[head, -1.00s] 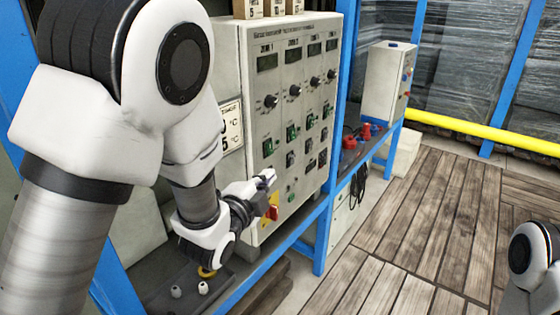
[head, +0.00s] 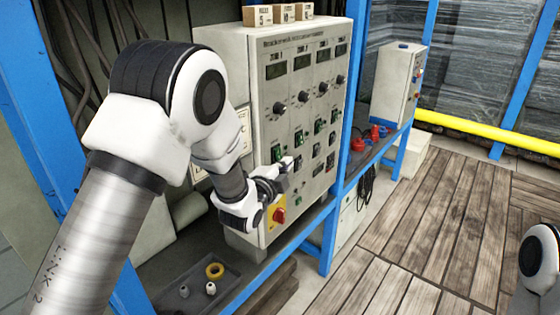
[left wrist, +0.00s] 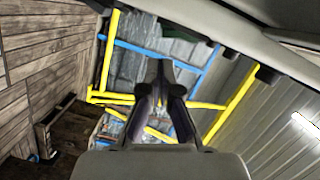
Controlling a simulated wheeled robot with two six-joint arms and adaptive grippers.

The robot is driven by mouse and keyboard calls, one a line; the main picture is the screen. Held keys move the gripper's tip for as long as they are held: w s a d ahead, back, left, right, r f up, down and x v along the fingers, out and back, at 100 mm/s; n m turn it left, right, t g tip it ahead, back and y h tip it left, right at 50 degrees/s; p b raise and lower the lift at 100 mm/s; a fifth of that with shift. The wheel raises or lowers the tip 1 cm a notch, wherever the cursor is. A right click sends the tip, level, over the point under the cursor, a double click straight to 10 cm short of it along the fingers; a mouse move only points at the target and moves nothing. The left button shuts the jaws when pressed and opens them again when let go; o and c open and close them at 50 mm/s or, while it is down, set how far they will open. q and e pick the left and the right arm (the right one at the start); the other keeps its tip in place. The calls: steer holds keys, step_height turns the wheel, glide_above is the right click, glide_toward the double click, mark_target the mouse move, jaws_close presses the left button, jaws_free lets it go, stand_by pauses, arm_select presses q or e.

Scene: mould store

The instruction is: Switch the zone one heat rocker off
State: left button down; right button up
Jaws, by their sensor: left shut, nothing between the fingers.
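The grey control cabinet (head: 222,55) has columns for several zones, with zone one leftmost. In the zone one column, a green-lit rocker (head: 277,153), apparently the heat rocker, sits below a black knob (head: 278,108). Its label is too small to read, and I cannot tell its tilt. My left gripper (head: 289,163) is shut and empty, its tips just below and right of that rocker, partly covering the panel there. I cannot tell whether it touches the panel. The closed fingers also show in the left wrist view (left wrist: 160,75). My right gripper is out of view.
A red rotary switch (head: 279,215) on a yellow plate is below my left gripper. Other zones' knobs and rockers are close on the right. A blue post (head: 352,120) stands beside the cabinet. The wooden floor (head: 440,220) is clear.

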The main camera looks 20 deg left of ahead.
arm_select(q)
steer(key=shift+w+a+f, duration=0.15)
steer(key=shift+a, duration=0.3)
steer(key=shift+w+a+f, duration=0.1)
steer(key=shift+a+f, duration=0.05)
steer(key=shift+a, duration=0.25)
